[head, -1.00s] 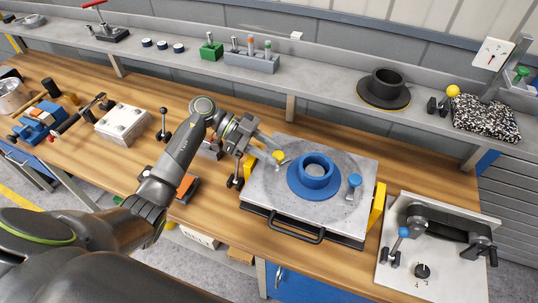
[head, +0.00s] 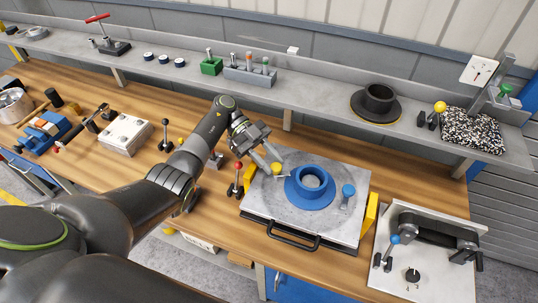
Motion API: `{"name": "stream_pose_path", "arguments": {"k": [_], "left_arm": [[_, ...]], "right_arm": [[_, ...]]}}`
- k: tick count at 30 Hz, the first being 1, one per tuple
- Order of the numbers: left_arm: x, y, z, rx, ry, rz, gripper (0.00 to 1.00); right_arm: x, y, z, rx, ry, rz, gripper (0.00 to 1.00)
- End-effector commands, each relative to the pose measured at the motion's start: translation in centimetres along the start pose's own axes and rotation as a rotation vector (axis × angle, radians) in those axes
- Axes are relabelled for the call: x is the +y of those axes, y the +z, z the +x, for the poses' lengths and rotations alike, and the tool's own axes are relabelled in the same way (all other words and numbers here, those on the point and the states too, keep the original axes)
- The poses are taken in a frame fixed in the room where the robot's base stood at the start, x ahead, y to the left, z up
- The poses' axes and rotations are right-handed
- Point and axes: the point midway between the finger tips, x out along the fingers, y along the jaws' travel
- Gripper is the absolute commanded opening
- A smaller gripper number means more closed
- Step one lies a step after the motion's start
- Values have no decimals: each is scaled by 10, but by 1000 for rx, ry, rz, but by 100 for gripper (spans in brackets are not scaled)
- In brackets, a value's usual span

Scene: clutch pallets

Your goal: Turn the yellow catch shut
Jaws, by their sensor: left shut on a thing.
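The yellow catch (head: 277,168) stands at the upper left of the grey pallet plate (head: 262,205), beside the blue flanged ring (head: 310,187). My left gripper (head: 272,163) reaches over the plate's back left corner. Its fingers are shut on the yellow catch's knob and partly cover it. The catch's lower part is small, so its exact angle is hard to read. A blue catch (head: 348,190) stands on the other side of the ring, apart from the gripper. My right gripper is not in view.
A red-knobbed lever (head: 238,166) stands close to the plate's left edge. A black handle (head: 292,239) runs along the plate's front, and a yellow block (head: 369,212) is at its right. A fixture panel (head: 384,270) lies further right. The shelf (head: 320,92) runs behind.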

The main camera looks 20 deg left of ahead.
Motion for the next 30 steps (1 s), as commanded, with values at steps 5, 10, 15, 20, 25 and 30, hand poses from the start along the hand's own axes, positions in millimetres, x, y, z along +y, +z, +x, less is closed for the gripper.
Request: {"name": "stream_pose_path", "arguments": {"k": [5,10,15,20,25,30], "left_arm": [[-1,-1,-1,0,12,6,8],[-1,0,0,-1,16,8,8],[-1,0,0,-2,15,8,8],[0,1,0,-2,15,7,38],[0,0,0,-1,15,7,50],[0,0,0,-1,15,7,50]], "right_arm": [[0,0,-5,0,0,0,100],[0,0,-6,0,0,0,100],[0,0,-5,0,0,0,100],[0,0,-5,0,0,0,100],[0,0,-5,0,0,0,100],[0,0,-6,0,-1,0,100]]}}
